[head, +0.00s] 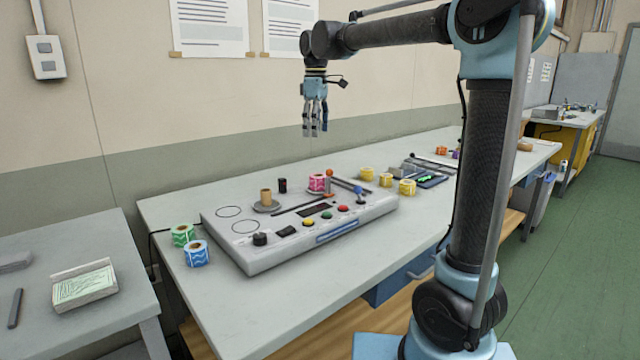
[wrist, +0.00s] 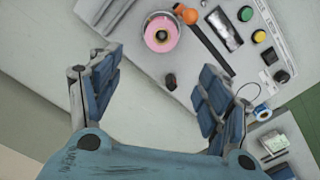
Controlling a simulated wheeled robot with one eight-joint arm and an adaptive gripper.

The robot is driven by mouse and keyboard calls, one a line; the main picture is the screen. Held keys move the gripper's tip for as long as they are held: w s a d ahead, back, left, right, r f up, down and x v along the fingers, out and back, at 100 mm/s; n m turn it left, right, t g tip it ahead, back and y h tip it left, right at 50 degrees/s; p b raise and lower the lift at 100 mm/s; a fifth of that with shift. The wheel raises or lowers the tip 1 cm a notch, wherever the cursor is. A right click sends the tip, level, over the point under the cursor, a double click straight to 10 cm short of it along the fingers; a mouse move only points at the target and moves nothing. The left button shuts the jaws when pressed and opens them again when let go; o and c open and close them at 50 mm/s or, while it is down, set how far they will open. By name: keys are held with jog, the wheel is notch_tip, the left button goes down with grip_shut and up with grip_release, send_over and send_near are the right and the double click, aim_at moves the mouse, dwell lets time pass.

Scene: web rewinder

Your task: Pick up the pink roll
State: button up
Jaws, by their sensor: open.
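The pink roll (head: 318,184) sits on the right spindle side of the grey rewinder (head: 255,264). In the wrist view the pink roll (wrist: 162,34) shows from above, a pink ring around a dark centre, beyond and between my fingers. My gripper (head: 315,132) hangs high above the rewinder, pointing down, well apart from the roll. In the wrist view my gripper (wrist: 158,85) has its two blue fingers spread wide with nothing between them.
A tan core (head: 265,197) stands on the rewinder's left plate, with a small dark post (head: 282,186) beside it. Green (head: 183,235), blue (head: 197,254) and yellow (head: 407,187) rolls stand on the table.

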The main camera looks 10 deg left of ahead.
send_over(316, 179)
jog(key=w, duration=0.3)
jog(key=f, duration=1)
jog(key=shift+w+d, duration=0.1)
jog(key=shift+w, duration=0.1)
jog(key=shift+s+d+f, duration=0.1)
jog(key=shift+f, duration=1.55)
jog(key=shift+s+f, duration=0.1)
jog(key=shift+f, duration=1.55)
jog(key=c, duration=1.2)
